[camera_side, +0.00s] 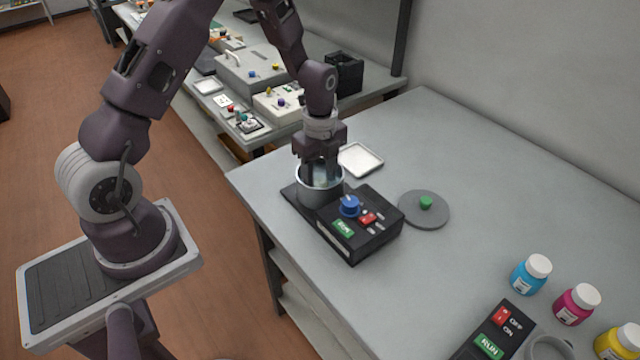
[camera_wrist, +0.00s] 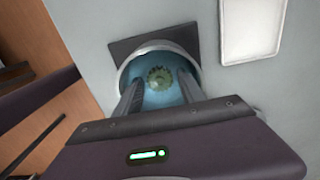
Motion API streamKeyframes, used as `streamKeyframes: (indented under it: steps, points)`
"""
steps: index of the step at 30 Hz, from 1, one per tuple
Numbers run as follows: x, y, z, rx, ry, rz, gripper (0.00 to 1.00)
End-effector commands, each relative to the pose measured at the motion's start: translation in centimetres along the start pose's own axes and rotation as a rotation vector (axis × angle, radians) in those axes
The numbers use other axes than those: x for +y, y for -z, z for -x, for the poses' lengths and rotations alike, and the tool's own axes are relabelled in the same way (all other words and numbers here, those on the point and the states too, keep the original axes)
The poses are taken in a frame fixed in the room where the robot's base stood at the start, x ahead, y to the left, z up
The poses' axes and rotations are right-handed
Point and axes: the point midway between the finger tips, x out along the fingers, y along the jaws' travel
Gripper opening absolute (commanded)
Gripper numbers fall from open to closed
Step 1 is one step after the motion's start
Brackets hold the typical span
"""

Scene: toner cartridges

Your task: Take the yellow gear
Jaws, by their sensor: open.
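A small yellow-green toothed gear (camera_wrist: 159,77) lies inside a round metal cup (camera_wrist: 136,56), in bluish contents, in the wrist view. The cup (camera_side: 321,193) stands on the left part of a black device in the side view, where the gear is hidden. My gripper (camera_side: 320,180) points down with its fingers inside the cup's mouth. In the wrist view my gripper (camera_wrist: 160,92) is open, one finger on each side of the gear. I cannot tell whether the fingers touch the gear or how deep they are.
The black device (camera_side: 375,237) has a blue knob (camera_side: 350,206) and red and green buttons. A grey lid with a green knob (camera_side: 426,202) lies to its right, and a white tray (camera_side: 360,159) lies behind. Blue, magenta and yellow jars (camera_side: 530,275) stand at the right.

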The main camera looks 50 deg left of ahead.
Motion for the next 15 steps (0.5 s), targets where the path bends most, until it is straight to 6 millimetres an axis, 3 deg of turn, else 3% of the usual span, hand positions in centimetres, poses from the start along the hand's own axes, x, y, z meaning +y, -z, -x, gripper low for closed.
streamKeyframes:
  steps: [4, 11, 15]
  points:
    - [0.00, 0.01, 0.04, 0.000, 0.000, 0.001, 0.43]
    - [0.01, 0.01, 0.07, 0.000, 0.000, 0.001, 0.00]
    - [0.01, 0.01, 0.08, 0.000, 0.000, 0.001, 0.00]
